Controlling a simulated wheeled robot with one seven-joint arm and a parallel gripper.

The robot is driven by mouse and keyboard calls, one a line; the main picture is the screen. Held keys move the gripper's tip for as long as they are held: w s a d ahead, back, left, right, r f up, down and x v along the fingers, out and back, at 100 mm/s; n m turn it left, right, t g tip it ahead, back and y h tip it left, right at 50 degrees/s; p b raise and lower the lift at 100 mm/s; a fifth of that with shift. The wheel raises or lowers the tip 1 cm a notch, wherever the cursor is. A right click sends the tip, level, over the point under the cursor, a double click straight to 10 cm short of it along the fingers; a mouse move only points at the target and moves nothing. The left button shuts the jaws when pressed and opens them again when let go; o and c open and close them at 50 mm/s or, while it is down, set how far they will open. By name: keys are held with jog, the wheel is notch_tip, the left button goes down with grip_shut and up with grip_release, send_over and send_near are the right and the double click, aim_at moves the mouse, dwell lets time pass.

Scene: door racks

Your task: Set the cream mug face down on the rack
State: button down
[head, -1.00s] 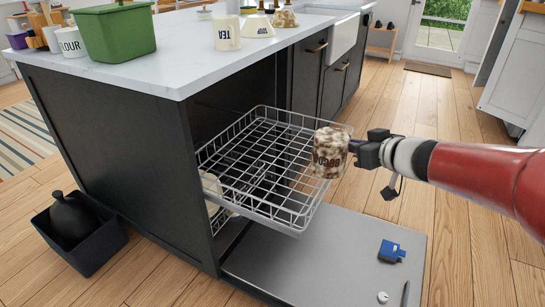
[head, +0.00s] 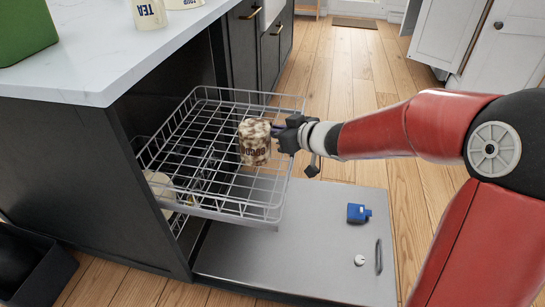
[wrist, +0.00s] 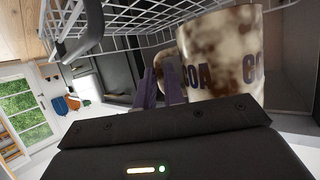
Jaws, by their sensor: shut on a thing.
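A cream-and-brown mottled mug (head: 254,143) with dark lettering is over the right part of the wire rack (head: 230,215). Its lettering is upside down in the head view, so the mug is held face down, about upright on its axis. My gripper (head: 275,131) reaches in from the right and is shut on the mug's side nearest it. The mug (wrist: 225,60) fills the upper right of the wrist view, with the purple fingers (wrist: 165,85) beside it. I cannot tell whether its rim touches the wires.
Pale dishes (head: 160,187) show at the rack's left, below its wires. The white counter (head: 100,75) overhangs the rack's back left and holds a TEA mug (head: 149,13). Most rack wires are clear.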

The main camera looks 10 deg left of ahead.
notch_tip(320, 180, down, 10)
jog(key=b, duration=0.3)
jog(key=shift+r, duration=0.15)
